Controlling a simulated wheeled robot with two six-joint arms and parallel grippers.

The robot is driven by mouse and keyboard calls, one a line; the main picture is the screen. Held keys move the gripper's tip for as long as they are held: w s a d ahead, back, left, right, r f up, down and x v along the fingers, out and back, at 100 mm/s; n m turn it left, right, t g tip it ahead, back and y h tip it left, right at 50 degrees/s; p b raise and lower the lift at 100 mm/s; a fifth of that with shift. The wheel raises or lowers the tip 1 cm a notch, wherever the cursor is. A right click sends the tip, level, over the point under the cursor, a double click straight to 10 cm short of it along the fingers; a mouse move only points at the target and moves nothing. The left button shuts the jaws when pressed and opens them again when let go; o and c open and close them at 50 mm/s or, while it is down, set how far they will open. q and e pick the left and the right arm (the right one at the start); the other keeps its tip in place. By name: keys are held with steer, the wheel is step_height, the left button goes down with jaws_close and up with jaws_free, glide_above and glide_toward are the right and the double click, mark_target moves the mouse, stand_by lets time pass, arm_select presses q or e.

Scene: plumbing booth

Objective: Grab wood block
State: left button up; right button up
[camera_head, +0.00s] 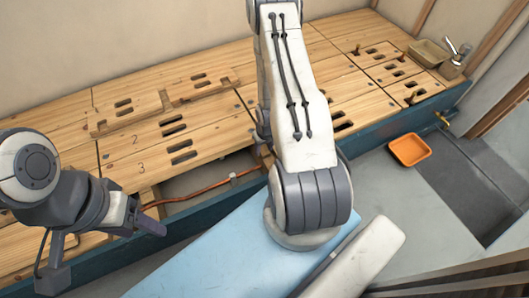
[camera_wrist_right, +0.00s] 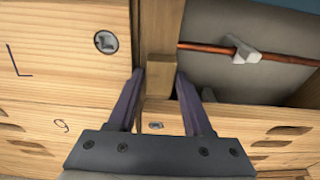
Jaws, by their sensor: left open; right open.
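In the right wrist view a short, pale wood block (camera_wrist_right: 158,72) sits against a darker upright timber, beside the opening in the plank deck. My right gripper (camera_wrist_right: 160,82) is open, with its two purple fingers on either side of the block's lower end. A gap shows beside the right finger; whether either finger touches the block I cannot tell. In the head view my right arm hides most of this gripper, and only a bit of wood shows beside it. My left gripper (camera_head: 150,218) is open and empty at the left, near the deck's front edge.
The plank deck (camera_head: 60,125) has several slots and painted numbers. A copper pipe (camera_head: 200,189) with a grey clip (camera_head: 244,175) crosses the opening; the pipe also shows in the right wrist view (camera_wrist_right: 205,48). An orange tray (camera_head: 409,150) lies on the floor at right.

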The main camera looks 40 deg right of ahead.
jaws_close()
steer(key=shift+r, duration=0.15)
